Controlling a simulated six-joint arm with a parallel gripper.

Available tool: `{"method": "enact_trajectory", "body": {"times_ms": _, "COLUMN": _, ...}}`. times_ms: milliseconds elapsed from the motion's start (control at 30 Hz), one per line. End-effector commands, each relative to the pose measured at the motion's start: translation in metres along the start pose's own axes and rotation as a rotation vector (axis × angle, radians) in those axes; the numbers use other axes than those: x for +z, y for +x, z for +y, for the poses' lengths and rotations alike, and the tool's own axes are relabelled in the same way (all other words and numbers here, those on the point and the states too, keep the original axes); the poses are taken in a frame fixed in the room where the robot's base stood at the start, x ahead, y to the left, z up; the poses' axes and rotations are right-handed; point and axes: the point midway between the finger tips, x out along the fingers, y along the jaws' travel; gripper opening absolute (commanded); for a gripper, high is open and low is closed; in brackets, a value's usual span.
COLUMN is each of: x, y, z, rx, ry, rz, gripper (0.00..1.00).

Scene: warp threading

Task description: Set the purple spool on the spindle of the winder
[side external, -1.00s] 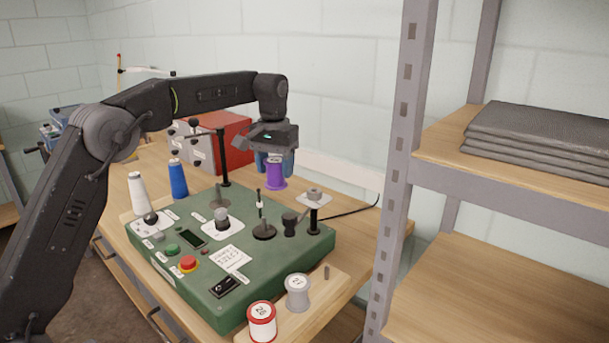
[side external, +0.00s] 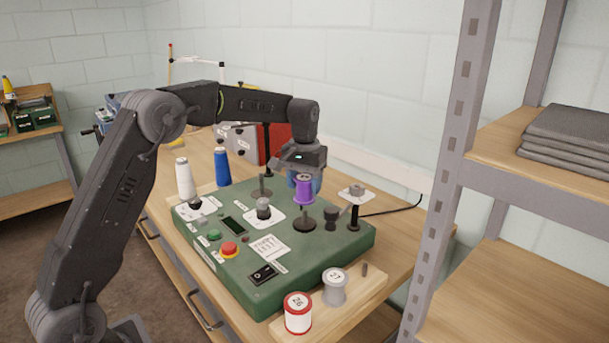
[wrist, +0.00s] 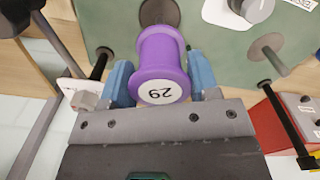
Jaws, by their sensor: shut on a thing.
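The purple spool (side external: 304,190), with a white label reading 29 in the wrist view (wrist: 162,60), is held upright between the blue fingers of my gripper (wrist: 160,82). My gripper is shut on it. The winder (side external: 320,255) is a green box on the bench. Its spindle (side external: 304,214) rises from a dark round base under the spool. The spool lines up with the spindle in the side view and hides its upper part. I cannot tell whether the spindle tip is inside the spool's bore. In the wrist view the dark base (wrist: 159,10) shows just beyond the spool.
A black knob (side external: 330,219) and a post with a pale plate (side external: 355,193) stand close right of the spindle. A tall black post (side external: 267,145) stands behind. Red (side external: 298,313) and grey (side external: 335,287) spools stand at the front.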

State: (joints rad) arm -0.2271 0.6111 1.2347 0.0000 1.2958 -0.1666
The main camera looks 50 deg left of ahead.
Motion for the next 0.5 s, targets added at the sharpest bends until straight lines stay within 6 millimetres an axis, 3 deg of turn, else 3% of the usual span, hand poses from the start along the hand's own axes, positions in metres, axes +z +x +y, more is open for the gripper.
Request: {"method": "enact_trajectory", "body": {"times_ms": 500, "x": 0.000, "y": 0.040, "z": 0.000, "rx": 0.000, "ry": 0.000, "rz": -0.001, "gripper": 0.38}}
